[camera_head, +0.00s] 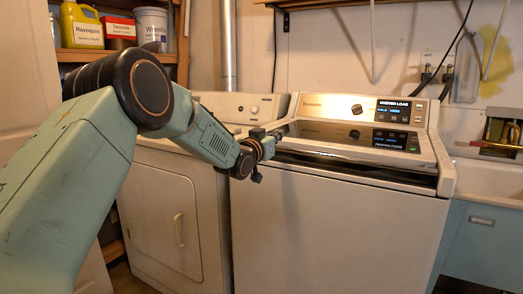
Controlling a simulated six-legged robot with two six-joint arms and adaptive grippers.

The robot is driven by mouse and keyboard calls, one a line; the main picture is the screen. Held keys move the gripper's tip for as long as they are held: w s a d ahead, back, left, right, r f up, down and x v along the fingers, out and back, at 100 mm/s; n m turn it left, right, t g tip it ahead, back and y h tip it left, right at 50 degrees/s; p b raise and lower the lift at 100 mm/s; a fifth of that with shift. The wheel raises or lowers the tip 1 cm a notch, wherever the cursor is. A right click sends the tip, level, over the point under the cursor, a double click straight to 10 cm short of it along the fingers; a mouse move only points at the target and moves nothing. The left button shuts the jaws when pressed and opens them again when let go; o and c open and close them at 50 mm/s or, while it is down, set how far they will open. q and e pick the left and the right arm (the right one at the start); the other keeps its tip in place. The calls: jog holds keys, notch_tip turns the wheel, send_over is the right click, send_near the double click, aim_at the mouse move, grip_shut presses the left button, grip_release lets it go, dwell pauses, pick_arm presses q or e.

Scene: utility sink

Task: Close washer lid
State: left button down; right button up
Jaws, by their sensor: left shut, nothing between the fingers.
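The white top-loading washer (335,235) stands in the middle. Its dark glossy lid (330,131) lies down, close to flat, over the top and mirrors the control panel. A dark band shows under the lid's front edge; I cannot tell whether the lid is fully seated. My left gripper (267,147) is shut and empty at the washer's front left top corner, by the left end of the lid. I cannot tell whether it touches the lid. My left arm hides part of the neighbouring machine. My right gripper is not in view.
A white dryer (165,215) with a front door stands left of the washer. A sink (490,180) over a blue-grey cabinet (485,245) is at the right. A shelf with a yellow jug (82,27) and a white bucket (151,25) is at the back left.

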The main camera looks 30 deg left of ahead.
pick_arm(q)
jog(key=s+f+p, duration=0.1)
jog(key=s+f, duration=0.4)
jog(key=s, duration=0.2)
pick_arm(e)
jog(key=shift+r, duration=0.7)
pick_arm(q)
jog(key=s+d+f+n+g+p, duration=0.1)
jog(key=s+d+f+g, duration=0.4)
jog(key=s+f, duration=0.6)
jog(key=s+d+f+n+g, duration=0.1)
jog(key=s+d+f+g, duration=0.5)
jog(key=f, duration=1)
jog(key=s+d+f+g, duration=0.1)
jog(key=s+f, duration=0.3)
jog(key=s, duration=0.7)
jog(key=s+d+f+m+g+p, duration=0.1)
jog(key=s+f+g, duration=0.3)
jog(key=s, duration=0.8)
jog(key=s+d+f+g, duration=0.1)
jog(key=s+f, duration=0.3)
jog(key=s, duration=0.7)
jog(key=shift+s+m+g+p, duration=0.3)
jog(key=shift+g+p, duration=0.05)
jog(key=shift+g, duration=0.55)
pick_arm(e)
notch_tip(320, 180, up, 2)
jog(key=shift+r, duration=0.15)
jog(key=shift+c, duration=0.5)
